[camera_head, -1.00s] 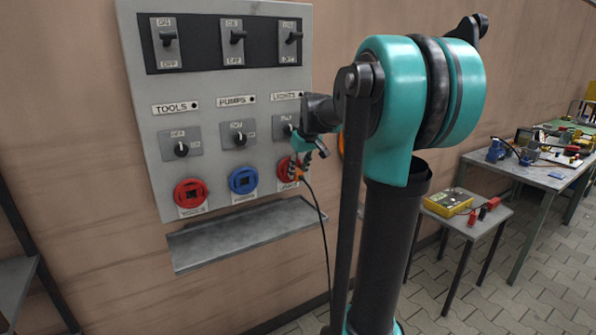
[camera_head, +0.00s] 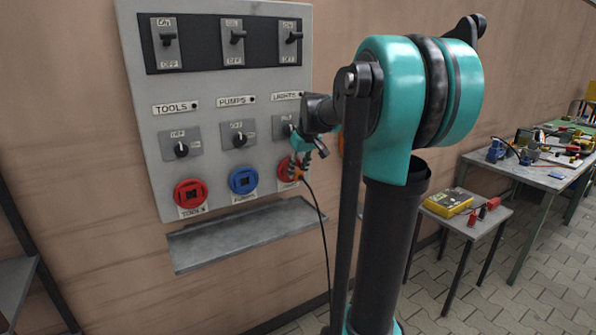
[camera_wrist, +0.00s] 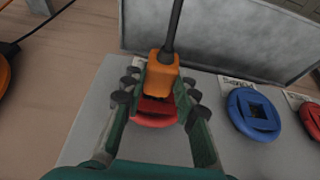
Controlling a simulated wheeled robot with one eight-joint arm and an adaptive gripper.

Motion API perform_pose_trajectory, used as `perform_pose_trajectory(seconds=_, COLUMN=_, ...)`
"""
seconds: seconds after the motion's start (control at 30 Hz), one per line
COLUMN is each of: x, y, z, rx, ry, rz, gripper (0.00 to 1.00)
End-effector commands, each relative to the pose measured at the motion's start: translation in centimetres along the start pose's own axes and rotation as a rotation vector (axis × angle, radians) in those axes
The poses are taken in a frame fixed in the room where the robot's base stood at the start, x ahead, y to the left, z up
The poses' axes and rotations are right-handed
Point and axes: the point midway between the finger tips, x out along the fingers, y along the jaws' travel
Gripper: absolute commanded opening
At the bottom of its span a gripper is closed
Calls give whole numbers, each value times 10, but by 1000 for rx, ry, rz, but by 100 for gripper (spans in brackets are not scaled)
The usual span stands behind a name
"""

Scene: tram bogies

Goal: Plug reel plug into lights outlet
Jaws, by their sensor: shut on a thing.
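The lights outlet (camera_head: 284,171) is the red round socket under the LIGHTS label at the right of the grey panel. It is partly hidden by my gripper (camera_head: 302,163). The wrist view shows my gripper (camera_wrist: 160,86) shut on the orange reel plug (camera_wrist: 165,72), one finger on each side. The plug is right in front of the red lights outlet (camera_wrist: 154,112) and overlaps it; I cannot tell whether its pins are in. A black cable (camera_head: 322,225) hangs from the plug.
The blue pumps outlet (camera_head: 243,181) and red tools outlet (camera_head: 190,194) sit to the left on the panel. A metal shelf (camera_head: 240,235) juts out below. Rotary switches (camera_head: 181,148) are above the outlets. A small table (camera_head: 492,219) stands at the right.

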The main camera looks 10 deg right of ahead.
Motion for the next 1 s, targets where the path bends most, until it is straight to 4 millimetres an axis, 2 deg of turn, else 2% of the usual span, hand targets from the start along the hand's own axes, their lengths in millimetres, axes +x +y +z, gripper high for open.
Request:
perform_pose_trajectory(seconds=0.37, x=3, y=0, z=-7, rx=0, ry=0, rz=0, gripper=3)
perform_pose_trajectory(seconds=0.4, x=3, y=0, z=-7, rx=0, ry=0, rz=0, gripper=30)
perform_pose_trajectory(seconds=0.6, x=3, y=0, z=-7, rx=0, ry=0, rz=0, gripper=53)
perform_pose_trajectory(seconds=0.87, x=2, y=0, z=-7, rx=0, ry=0, rz=0, gripper=53)
perform_pose_trajectory(seconds=1.0, x=-6, y=0, z=-7, rx=0, ry=0, rz=0, gripper=53)
